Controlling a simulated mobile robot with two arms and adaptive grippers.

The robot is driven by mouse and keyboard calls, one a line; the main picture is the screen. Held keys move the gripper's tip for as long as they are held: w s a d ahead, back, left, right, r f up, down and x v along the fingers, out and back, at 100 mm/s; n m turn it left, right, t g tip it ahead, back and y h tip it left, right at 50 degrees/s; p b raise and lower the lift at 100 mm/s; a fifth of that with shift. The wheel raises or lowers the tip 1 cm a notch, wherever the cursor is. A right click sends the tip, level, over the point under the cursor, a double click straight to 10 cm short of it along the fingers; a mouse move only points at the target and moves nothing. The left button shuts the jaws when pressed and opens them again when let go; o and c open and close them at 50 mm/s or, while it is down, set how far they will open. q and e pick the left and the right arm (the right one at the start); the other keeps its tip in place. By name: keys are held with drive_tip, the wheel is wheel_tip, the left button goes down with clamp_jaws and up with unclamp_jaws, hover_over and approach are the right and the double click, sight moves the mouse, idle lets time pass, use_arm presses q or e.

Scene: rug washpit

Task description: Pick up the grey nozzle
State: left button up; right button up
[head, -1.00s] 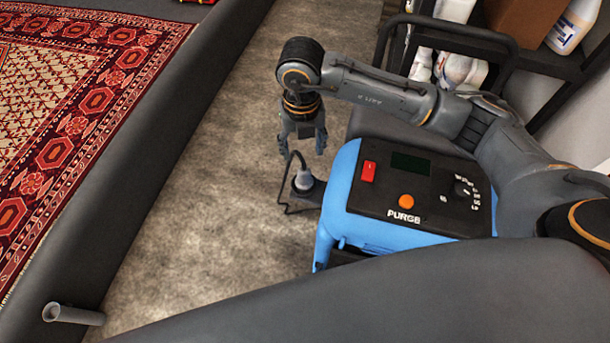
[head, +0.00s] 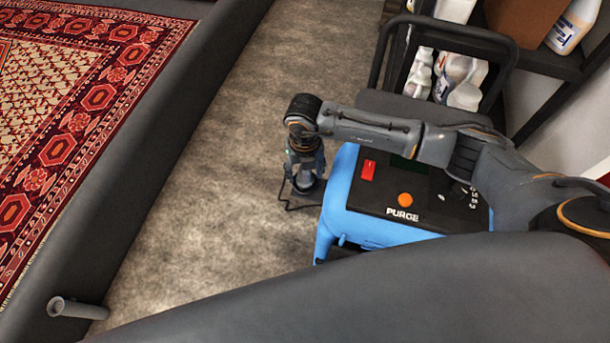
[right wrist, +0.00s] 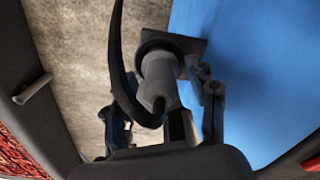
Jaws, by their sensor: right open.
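The grey nozzle (right wrist: 160,78) stands at the left side of the blue machine, in a dark square holder (right wrist: 185,45). In the head view the nozzle (head: 304,182) is partly covered by my right gripper (head: 305,170). My right gripper is open, its fingers pointing down over the nozzle. In the right wrist view the nozzle lies between the two spread fingers (right wrist: 165,112), with no clear grip on it. A dark curved hose or cable (right wrist: 118,55) passes beside it. My left gripper is in neither view.
The blue machine (head: 340,215) with its PURGE panel is close on the right of the gripper. A shelf with bottles (head: 462,85) stands behind. A grey pipe stub (head: 80,309) sticks out of the dark kerb beside the rug (head: 60,130). Bare floor (head: 215,150) lies left.

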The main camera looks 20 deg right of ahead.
clamp_jaws()
